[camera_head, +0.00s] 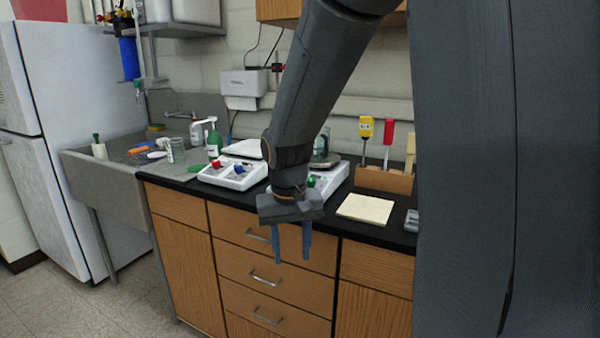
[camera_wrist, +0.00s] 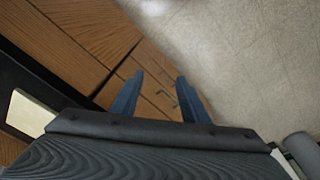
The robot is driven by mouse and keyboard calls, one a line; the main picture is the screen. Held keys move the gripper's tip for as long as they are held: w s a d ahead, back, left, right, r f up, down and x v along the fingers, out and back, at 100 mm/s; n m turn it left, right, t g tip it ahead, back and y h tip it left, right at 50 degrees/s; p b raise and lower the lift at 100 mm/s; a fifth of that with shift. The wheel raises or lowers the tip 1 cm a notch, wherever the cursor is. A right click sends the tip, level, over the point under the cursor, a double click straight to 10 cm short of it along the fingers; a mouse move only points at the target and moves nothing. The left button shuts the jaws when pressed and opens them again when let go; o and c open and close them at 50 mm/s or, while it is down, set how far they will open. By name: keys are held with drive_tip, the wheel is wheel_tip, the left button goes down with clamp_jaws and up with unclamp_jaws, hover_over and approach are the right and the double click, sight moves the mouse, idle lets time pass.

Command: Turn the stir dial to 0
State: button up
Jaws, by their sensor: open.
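Two white stirrer units stand on the black counter in the head view. The left unit (camera_head: 228,180) has a red dial (camera_head: 216,164) and a blue dial (camera_head: 239,170) on its sloped front. The right unit (camera_head: 327,181) shows a green dial (camera_head: 311,181); my arm hides part of its front. I cannot read which dial is for stirring or where any dial points. My gripper (camera_head: 291,260) hangs fingers down, open and empty, before the drawer fronts and below the counter top. In the wrist view my gripper (camera_wrist: 160,76) has its blue fingers apart with nothing between them.
A cream pad (camera_head: 365,209) lies on the counter right of the units, before a wooden rack (camera_head: 384,180) holding yellow and red-handled tools. A sink (camera_head: 118,165) and a green bottle (camera_head: 213,142) are at left. Drawer handles (camera_head: 265,276) protrude below. Floor before the cabinets is clear.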

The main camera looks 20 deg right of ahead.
drive_tip(key=w+d+r+m+h+p, duration=0.1)
drive_tip(key=w+d+r, duration=0.2)
drive_tip(key=w+r, duration=0.15)
drive_tip(key=w+d+r+m, duration=0.2)
drive_tip(key=w+d+r, duration=0.1)
drive_tip(key=w, duration=0.3)
drive_tip(key=m+t+h+p, duration=0.2)
drive_tip(key=m, duration=0.1)
approach(311, 178)
drive_tip(key=f, duration=0.1)
drive_tip(key=p+x, duration=0.1)
drive_tip(key=x, duration=0.7)
drive_tip(key=shift+w+d+r, duration=0.1)
drive_tip(key=shift+w+d, duration=0.05)
clamp_jaws()
drive_tip(key=shift+n, duration=0.3)
